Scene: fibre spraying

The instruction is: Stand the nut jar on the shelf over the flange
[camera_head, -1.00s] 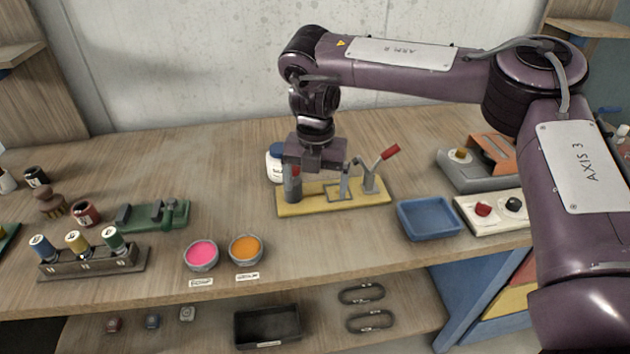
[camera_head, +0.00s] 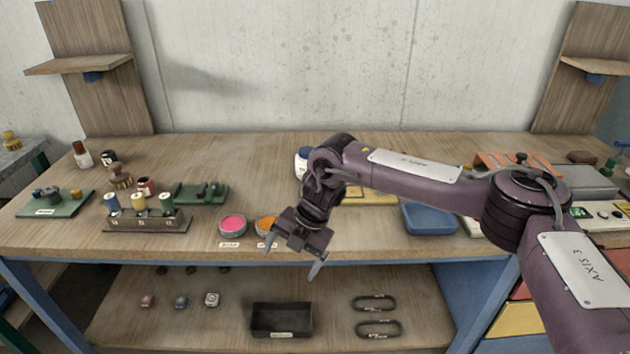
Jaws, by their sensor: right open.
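A white jar with a dark blue lid (camera_head: 302,160) stands on the bench, partly hidden behind my right wrist. I cannot read its label or tell whether it is the nut jar. No flange can be made out for certain. A wooden wall shelf (camera_head: 80,64) is at upper left and another shelf (camera_head: 596,67) at upper right; both tops look empty, and each has a small blue piece beneath. My right gripper (camera_head: 292,256) is open and empty, fingers apart, in front of the bench's front edge in the picture. My left gripper is out of view.
Pink (camera_head: 232,225) and orange (camera_head: 266,224) bowls stand left of my right wrist. A yellow fixture base (camera_head: 372,198) is mostly hidden behind my arm, beside a blue tray (camera_head: 430,220). A black bin (camera_head: 281,320) sits below.

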